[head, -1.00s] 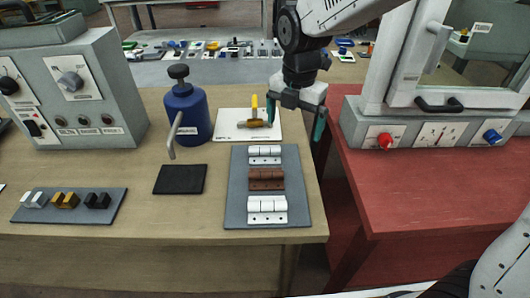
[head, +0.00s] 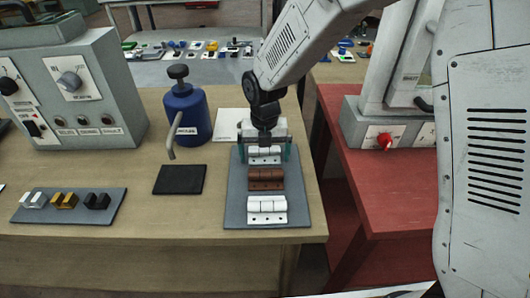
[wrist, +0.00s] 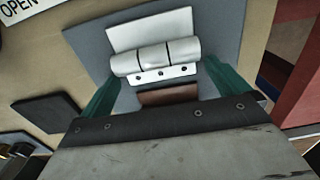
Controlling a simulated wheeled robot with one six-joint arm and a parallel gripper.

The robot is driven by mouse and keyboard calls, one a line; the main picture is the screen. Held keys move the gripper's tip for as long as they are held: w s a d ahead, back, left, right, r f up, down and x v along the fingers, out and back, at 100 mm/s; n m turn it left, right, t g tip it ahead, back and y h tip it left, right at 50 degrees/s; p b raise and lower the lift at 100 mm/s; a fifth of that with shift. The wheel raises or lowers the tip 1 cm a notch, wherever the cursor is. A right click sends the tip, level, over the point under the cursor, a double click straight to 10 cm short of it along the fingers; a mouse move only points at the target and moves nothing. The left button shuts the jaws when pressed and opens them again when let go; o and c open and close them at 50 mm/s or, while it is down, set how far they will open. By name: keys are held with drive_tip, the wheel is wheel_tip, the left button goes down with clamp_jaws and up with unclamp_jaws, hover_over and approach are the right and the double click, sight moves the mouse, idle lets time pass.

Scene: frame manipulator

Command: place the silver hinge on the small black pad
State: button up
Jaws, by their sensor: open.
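Several hinges lie in a column on a grey board (head: 235,205). The far one is silver-white (head: 264,160), the middle one is brown (head: 266,179), and the near one is silver-white (head: 266,211). My gripper (head: 265,152) is open and points down over the far silver hinge, one teal finger on each side. In the wrist view this hinge (wrist: 155,55) lies between the fingertips, with its knuckles and screw holes visible; I cannot tell whether they touch it. The small black pad (head: 180,180) lies bare on the table left of the board, and also shows in the wrist view (wrist: 45,115).
A blue bottle (head: 187,117) with a lever stands behind the pad. A white card (head: 227,124) lies behind the board, partly hidden. A grey tray (head: 50,213) with small coloured blocks lies at left. A red table (head: 385,190) stands to the right.

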drive_tip(key=c, duration=1)
